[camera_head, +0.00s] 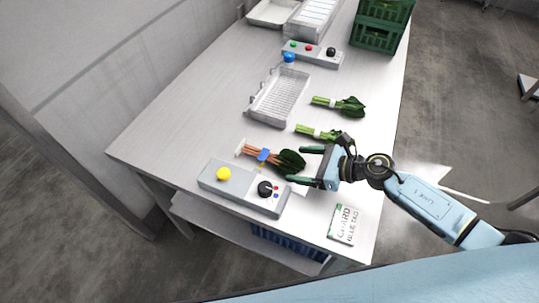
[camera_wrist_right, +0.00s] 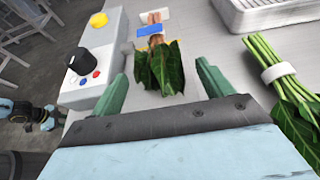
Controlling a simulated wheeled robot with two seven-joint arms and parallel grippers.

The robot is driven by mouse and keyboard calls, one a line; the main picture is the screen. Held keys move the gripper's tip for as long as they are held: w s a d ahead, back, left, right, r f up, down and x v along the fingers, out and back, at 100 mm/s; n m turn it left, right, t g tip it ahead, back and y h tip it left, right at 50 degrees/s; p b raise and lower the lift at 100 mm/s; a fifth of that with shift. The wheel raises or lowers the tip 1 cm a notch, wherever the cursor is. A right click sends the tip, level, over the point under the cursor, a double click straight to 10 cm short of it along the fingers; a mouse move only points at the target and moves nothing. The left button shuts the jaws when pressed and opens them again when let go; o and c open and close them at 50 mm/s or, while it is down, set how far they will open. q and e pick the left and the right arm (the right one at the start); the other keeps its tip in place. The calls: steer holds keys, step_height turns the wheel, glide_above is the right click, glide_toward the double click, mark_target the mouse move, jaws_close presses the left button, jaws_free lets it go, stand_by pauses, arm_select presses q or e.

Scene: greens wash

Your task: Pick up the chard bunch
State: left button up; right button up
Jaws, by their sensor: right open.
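The chard bunch (camera_head: 291,160) lies on the table, with reddish-orange stems pointing left, dark green leaves to the right and a blue tag (camera_head: 263,154) around the stems. My right gripper (camera_head: 296,165) is open, its fingers pointing left at the leaf end. In the right wrist view the leaves (camera_wrist_right: 160,70) show ahead of and between the two green fingers (camera_wrist_right: 162,74), apparently not gripped. Whether the fingers touch the leaves I cannot tell.
A grey control box (camera_head: 243,190) with a yellow button and black knob stands close beside the chard. Two green bunches with white bands (camera_head: 322,133) (camera_head: 345,105) and a wire tray (camera_head: 278,95) lie beyond. A card (camera_head: 345,223) reads chard, blue tag. Green crates (camera_head: 378,38) stand at the back.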

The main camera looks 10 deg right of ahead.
steer(key=c, duration=1.2)
steer(key=shift+o, duration=0.2)
